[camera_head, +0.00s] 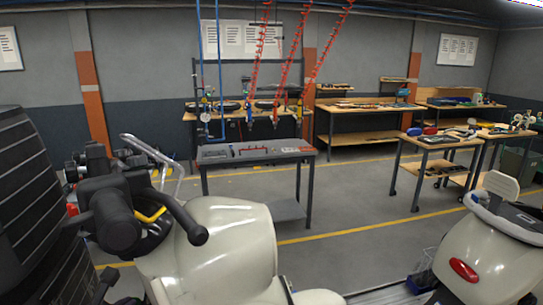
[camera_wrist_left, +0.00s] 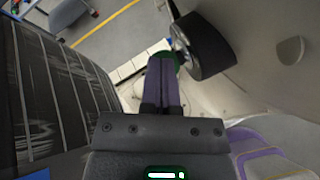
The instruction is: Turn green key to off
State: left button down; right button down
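My left gripper (camera_wrist_left: 161,62) shows in the left wrist view, its two purple-sided fingers side by side with only a thin dark line between them. A green part (camera_wrist_left: 178,58), likely the green key, shows just beyond and to the right of the fingertips. The fingers hide most of it, and I cannot tell whether they grip it. A cream scooter (camera_head: 230,245) stands in front of me in the head view. Its black handlebar grip (camera_head: 186,220) shows there, and a dark grip (camera_wrist_left: 207,45) is right of the fingertips in the wrist view. My right gripper is not in view.
A dark ribbed surface (camera_wrist_left: 60,95) is close on the left in the wrist view. A second cream scooter (camera_head: 485,245) stands at the right. A grey workbench (camera_head: 255,152) stands behind the first scooter, with open floor around it.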

pick_arm(q)
jog(key=shift+f+b, duration=0.35)
jog(key=shift+f, duration=0.2)
dwell(0.9)
jog(key=d+r+p+v, duration=0.1)
jog(key=p+v, duration=0.7)
jog(key=p, duration=0.1)
jog(key=shift+a+p, duration=0.4)
jog(key=shift+a, duration=0.05)
jog(key=shift+r, duration=0.1)
